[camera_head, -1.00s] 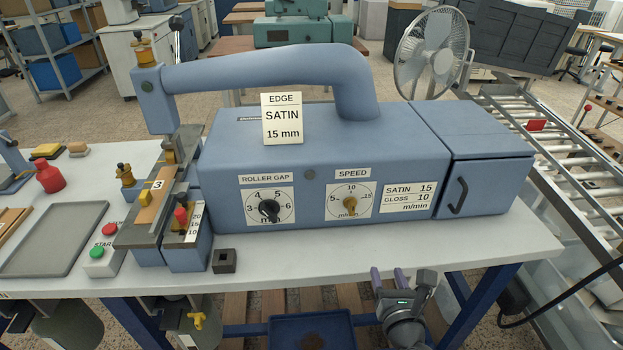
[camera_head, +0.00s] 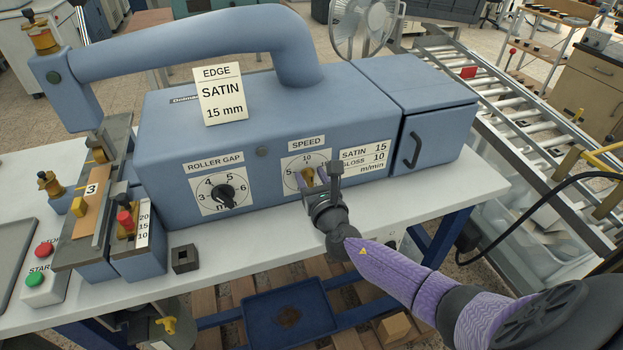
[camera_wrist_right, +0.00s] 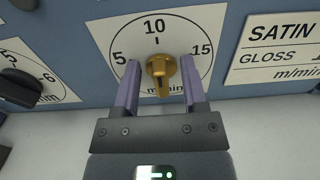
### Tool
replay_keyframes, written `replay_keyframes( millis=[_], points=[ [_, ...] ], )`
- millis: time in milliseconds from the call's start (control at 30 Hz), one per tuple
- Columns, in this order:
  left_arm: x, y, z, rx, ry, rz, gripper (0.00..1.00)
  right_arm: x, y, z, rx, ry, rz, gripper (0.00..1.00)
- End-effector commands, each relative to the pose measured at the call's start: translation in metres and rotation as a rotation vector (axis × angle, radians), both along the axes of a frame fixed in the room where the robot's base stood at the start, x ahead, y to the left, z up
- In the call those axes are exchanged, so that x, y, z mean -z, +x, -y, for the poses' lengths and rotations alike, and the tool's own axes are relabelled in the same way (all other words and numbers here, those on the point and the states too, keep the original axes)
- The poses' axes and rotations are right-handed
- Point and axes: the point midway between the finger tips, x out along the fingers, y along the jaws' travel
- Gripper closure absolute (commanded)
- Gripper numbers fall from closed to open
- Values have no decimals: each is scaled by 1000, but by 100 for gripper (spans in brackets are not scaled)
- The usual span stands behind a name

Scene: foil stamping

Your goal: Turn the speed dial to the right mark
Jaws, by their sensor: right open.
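The speed dial is a brass knob (camera_wrist_right: 161,72) on a white scale plate (camera_wrist_right: 195,25) marked 5, 10 and 15 in the right wrist view. In that view its long grip points down, away from the 10 mark. In the head view the knob (camera_head: 308,177) sits under the SPEED label (camera_head: 307,143), and part of its plate is hidden by my gripper. My right gripper (camera_wrist_right: 161,85) is open, with one purple finger on each side of the knob and a visible gap on both sides. A card (camera_head: 220,94) on the machine reads EDGE SATIN 15 mm. My left gripper is not in view.
A side label (camera_head: 364,158) reads SATIN 15, GLOSS 10 m/min. The black roller gap knob (camera_head: 226,195) is left of the speed dial. A small dark block (camera_head: 185,258) stands on the white tabletop (camera_head: 265,235), which is otherwise clear in front of the machine.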

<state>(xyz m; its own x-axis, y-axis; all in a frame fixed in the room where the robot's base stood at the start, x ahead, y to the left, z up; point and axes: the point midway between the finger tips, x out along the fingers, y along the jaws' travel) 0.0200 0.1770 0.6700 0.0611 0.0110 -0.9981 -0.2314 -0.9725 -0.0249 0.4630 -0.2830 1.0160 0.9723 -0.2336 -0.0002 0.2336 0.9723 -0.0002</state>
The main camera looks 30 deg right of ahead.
Motion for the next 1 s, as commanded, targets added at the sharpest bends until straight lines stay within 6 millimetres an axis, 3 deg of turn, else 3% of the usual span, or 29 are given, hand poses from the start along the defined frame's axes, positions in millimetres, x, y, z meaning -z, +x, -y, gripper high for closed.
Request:
replay_keyframes(
  millis=[100,300,367,733,1000],
  points=[
    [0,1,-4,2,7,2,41,0,0,0,0,0,0,48],
    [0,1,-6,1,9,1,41,0,0,0,0,0,0,90],
    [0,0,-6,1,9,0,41,0,-1,0,0,0,0,100],
    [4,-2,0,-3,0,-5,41,1,-1,0,0,46,11,100],
    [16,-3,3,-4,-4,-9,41,3,-1,2,-1,224,54,100]
  ],
)
